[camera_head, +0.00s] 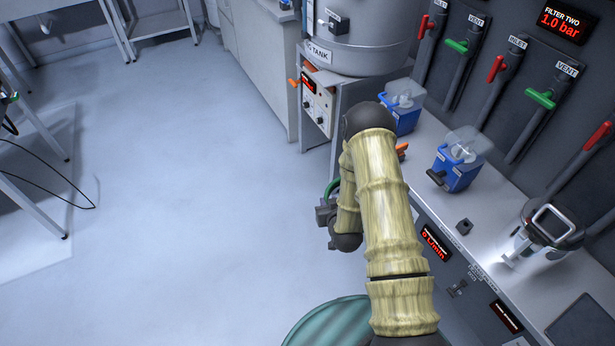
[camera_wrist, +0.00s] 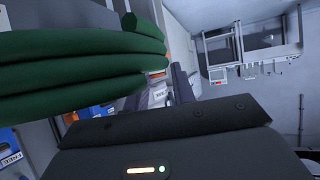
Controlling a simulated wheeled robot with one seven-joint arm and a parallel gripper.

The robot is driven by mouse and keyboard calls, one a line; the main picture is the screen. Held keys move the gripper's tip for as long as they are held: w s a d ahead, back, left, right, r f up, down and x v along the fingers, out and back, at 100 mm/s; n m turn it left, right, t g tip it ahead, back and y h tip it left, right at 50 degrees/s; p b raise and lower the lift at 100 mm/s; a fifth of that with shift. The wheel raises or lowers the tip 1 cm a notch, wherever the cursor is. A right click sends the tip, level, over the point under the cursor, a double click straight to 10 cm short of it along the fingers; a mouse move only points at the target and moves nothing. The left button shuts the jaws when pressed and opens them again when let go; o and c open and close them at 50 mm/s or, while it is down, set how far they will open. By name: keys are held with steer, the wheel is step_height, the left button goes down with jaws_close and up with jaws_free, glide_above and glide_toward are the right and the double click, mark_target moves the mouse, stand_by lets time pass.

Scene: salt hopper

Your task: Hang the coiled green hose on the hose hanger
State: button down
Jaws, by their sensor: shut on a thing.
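The coiled green hose (camera_wrist: 85,65) fills the left of the wrist view as several thick loops close to my gripper. In the head view only a small green arc of it (camera_head: 332,187) shows, beside my arm. My gripper (camera_head: 326,208) is shut on the hose, off the floor, left of the bench front. In the wrist view the dark fingers (camera_wrist: 180,84) show beside the loops; the exact grip point is hidden. I cannot make out the hose hanger in either view.
The bench (camera_head: 480,235) on the right carries two blue pumps (camera_head: 400,118) (camera_head: 457,172) and a clamp-like device (camera_head: 548,226). A tank (camera_head: 355,40) stands behind. Red and green valve handles line the wall. The floor (camera_head: 210,180) at left is open; a white table frame (camera_head: 30,200) stands beyond.

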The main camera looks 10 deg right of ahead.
steer(key=s+d+r+p, duration=0.1)
steer(key=s+d+p, duration=0.1)
steer(key=s+p, duration=0.4)
steer(key=shift+s+m+h, duration=0.4)
steer(key=shift+s, duration=0.85)
